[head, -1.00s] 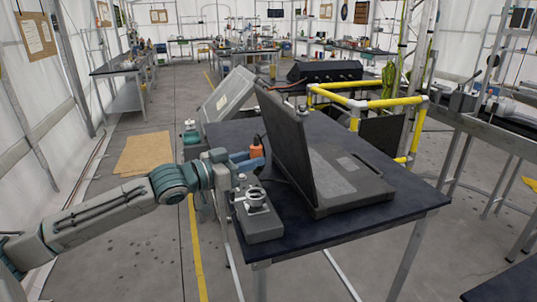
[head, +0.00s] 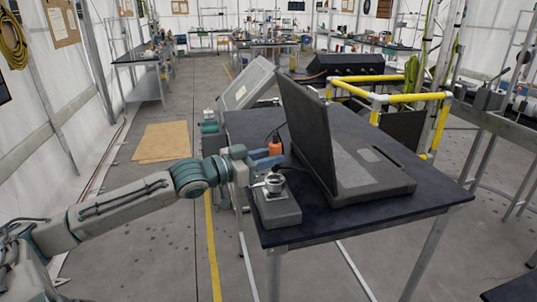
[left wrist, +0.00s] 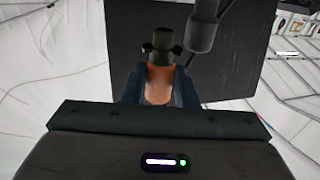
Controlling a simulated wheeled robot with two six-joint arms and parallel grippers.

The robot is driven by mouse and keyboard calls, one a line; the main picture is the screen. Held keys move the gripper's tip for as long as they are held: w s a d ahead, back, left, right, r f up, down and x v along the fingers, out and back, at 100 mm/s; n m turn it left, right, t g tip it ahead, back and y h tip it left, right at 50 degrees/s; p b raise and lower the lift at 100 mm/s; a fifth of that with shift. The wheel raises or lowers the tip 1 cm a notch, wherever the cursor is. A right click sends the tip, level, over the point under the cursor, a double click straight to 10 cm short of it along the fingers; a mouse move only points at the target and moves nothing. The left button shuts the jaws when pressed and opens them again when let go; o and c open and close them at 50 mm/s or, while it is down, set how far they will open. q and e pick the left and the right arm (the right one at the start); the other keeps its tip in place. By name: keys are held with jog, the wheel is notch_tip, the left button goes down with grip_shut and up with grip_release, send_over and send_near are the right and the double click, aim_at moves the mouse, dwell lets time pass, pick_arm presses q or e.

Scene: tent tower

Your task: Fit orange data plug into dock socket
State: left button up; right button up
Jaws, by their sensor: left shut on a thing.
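The orange data plug (head: 275,147) is upright above the table, left of the open laptop's raised lid, with a dark cable at its top. My left gripper (head: 264,162) is shut on it. In the left wrist view the orange plug (left wrist: 158,86) sits between the blue fingers (left wrist: 158,92), with a dark end beyond it. A grey box (head: 277,208) with a metal ring on top stands at the table's near left corner, probably the dock. The plug is behind and above it, apart from the ring. I cannot make out the socket opening. My right gripper is not in view.
The open black laptop-like case (head: 365,177) fills the middle of the dark table (head: 410,206). A grey case (head: 245,85) leans behind the table's left side. Yellow railing (head: 400,98) stands behind. The table's front right is clear.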

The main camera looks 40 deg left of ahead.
aim_at(272, 170)
pick_arm(q)
jog(key=shift+f+b, duration=0.6)
jog(key=shift+f, duration=0.6)
jog(key=shift+p, duration=0.3)
dwell(0.6)
dwell(0.3)
jog(key=shift+f+b, duration=0.75)
jog(key=shift+f, duration=0.1)
jog(key=shift+r, duration=0.15)
jog(key=shift+r+p, duration=0.5)
jog(key=shift+p, duration=0.1)
